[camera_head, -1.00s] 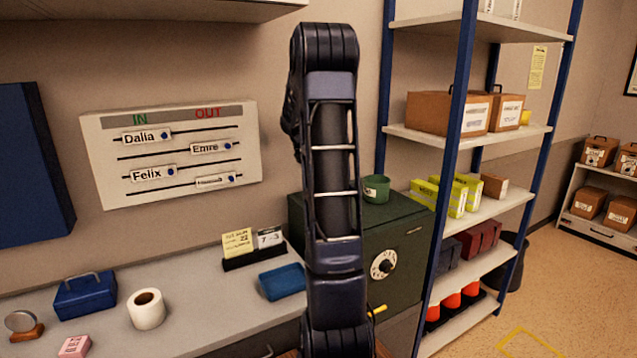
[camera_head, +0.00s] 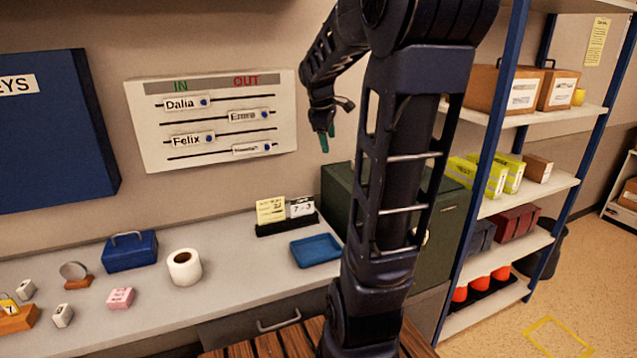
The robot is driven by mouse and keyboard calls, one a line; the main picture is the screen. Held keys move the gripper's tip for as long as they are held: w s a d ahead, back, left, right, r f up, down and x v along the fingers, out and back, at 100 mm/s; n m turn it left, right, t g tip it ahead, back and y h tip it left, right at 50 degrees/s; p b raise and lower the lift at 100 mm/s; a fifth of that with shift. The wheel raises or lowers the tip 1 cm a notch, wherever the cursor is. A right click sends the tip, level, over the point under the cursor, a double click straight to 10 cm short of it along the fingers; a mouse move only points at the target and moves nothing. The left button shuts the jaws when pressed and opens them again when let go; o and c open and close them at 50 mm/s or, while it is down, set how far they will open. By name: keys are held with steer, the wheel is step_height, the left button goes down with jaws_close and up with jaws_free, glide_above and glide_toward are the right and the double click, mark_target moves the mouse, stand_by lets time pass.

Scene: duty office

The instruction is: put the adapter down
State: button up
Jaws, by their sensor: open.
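My gripper (camera_head: 327,138) hangs high in front of the wall, just right of the in/out board, with its teal fingertips pointing down. It is open, and I see nothing held in it, though it is small in the picture. It is above and apart from the counter (camera_head: 225,262). I cannot pick out the adapter for certain. Two small white blocks, one (camera_head: 26,290) behind the other (camera_head: 63,316), lie at the counter's left end, but I cannot tell what they are. My arm hides part of the counter's right end and the safe.
On the counter are a blue tray (camera_head: 316,250), a desk calendar (camera_head: 286,222), a tape roll (camera_head: 185,267), a blue box (camera_head: 130,251) and a pink block (camera_head: 120,298). A green safe (camera_head: 338,188) and shelving (camera_head: 505,206) stand at right. The counter's middle front is clear.

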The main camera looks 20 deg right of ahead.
steer(key=s+a+f+m+t+y, duration=0.1)
steer(key=s+a+m, duration=0.4)
steer(key=s, duration=0.5)
steer(key=s+a+f+m+t+y, duration=0.1)
steer(key=s+a+f+m+y, duration=0.1)
steer(key=s+a+m, duration=0.3)
steer(key=s+a+f, duration=0.1)
steer(key=s, duration=0.3)
steer(key=shift+s+a, duration=0.35)
steer(key=shift+s, duration=0.05)
steer(key=shift+o, duration=0.5)
